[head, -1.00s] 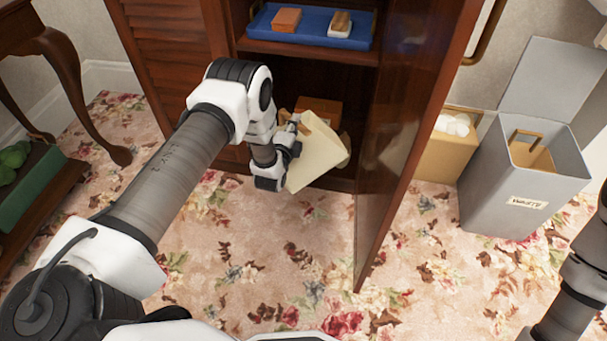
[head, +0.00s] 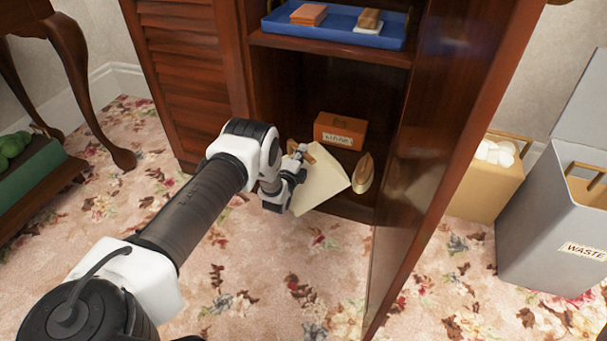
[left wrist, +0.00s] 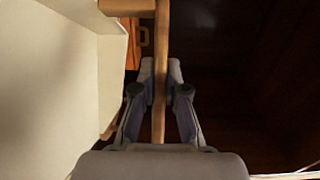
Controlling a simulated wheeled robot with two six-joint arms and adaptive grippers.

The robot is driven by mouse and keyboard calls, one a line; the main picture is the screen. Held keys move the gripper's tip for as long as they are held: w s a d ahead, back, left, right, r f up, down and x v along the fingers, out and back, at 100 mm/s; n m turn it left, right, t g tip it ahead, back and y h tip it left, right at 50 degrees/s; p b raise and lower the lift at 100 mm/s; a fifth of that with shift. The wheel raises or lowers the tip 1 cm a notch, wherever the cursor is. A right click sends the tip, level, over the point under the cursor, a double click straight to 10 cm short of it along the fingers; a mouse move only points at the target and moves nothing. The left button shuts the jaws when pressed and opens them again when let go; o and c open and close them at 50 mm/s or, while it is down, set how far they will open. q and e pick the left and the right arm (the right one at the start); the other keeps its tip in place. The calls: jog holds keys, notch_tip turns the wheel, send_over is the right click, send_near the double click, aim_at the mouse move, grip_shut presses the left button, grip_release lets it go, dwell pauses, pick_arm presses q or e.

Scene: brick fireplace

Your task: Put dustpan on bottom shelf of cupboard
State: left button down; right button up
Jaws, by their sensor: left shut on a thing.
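The cream dustpan (head: 322,183) is in my left gripper (head: 299,158), tilted, at the front of the cupboard's bottom compartment. In the left wrist view its wooden handle (left wrist: 161,60) runs between the two fingers of the left gripper (left wrist: 160,82), which are shut on it. The pale pan (left wrist: 50,90) fills the left of that view. The open cupboard (head: 277,85) has a dark bottom shelf (head: 345,208), partly hidden by the dustpan. I cannot tell whether the dustpan touches the shelf. My right gripper is out of view.
An orange labelled box (head: 340,131) and a wooden-backed brush-like object (head: 363,172) stand on the bottom shelf. A blue tray (head: 385,38) is on the shelf above. The open door (head: 440,150) bounds the right side. A grey waste bin (head: 545,225) stands farther right.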

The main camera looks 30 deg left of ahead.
pick_arm(q)
jog(key=shift+f+b, duration=1)
jog(key=shift+f, duration=1)
jog(key=shift+f, duration=0.2)
jog(key=c, duration=1.2)
grip_release()
